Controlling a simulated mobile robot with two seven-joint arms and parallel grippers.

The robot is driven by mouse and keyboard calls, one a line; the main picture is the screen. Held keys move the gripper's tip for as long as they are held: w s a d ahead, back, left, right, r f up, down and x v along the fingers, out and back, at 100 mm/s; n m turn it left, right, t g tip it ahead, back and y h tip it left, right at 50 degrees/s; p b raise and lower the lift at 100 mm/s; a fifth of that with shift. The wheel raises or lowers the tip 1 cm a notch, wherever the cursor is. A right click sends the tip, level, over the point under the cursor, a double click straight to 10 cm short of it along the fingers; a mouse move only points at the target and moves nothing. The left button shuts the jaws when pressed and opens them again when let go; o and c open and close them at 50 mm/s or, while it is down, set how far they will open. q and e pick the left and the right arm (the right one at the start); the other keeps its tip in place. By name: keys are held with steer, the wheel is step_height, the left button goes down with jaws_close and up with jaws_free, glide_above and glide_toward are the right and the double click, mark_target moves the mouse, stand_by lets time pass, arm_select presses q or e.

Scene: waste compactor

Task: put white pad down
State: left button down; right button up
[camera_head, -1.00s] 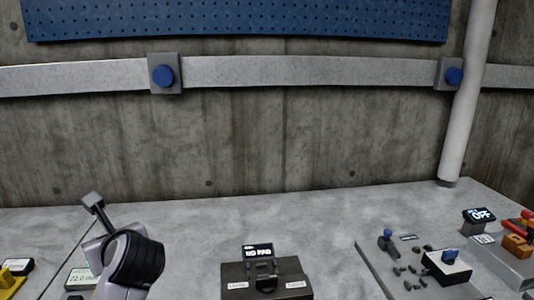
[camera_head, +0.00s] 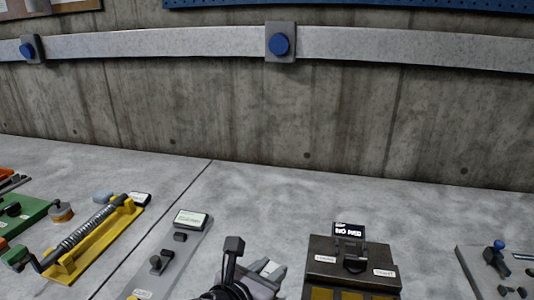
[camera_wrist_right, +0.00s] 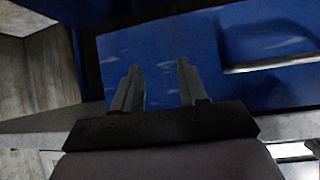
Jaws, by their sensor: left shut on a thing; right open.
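My left gripper (camera_head: 250,262) is low in the middle of the head view, just left of the dark pad station. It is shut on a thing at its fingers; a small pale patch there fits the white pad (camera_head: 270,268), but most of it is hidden. The dark station (camera_head: 336,256) has a small display (camera_head: 349,230) reading "NO PAD", two white labels and yellow patches at its front. My right gripper (camera_wrist_right: 157,75) shows only in the right wrist view. It is open and empty in front of a blue surface.
Left of my left gripper is a grey plate with a pale display (camera_head: 190,220), then a yellow fixture with a spring (camera_head: 92,238) and a green block (camera_head: 22,220). A grey tray (camera_head: 475,262) lies at right. The bench behind the station is clear up to the concrete wall.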

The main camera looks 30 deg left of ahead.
arm_select(q)
steer(key=w+a+r+n+y, duration=0.3)
steer(key=w+a+r+y, duration=0.1)
steer(key=w+a, duration=0.15)
step_height(320, 180, up, 9)
steer(key=n+g+y+b, duration=0.2)
steer(key=n+g+y, duration=0.7)
steer(key=n+g, duration=0.85)
glide_above(173, 248)
steer(key=shift+n, duration=0.55)
step_height(173, 248, down, 20)
steer(key=shift+r+b, duration=0.25)
steer(key=shift+b, duration=0.45)
steer(key=shift+d+f, duration=0.1)
steer(key=shift+f, duration=0.2)
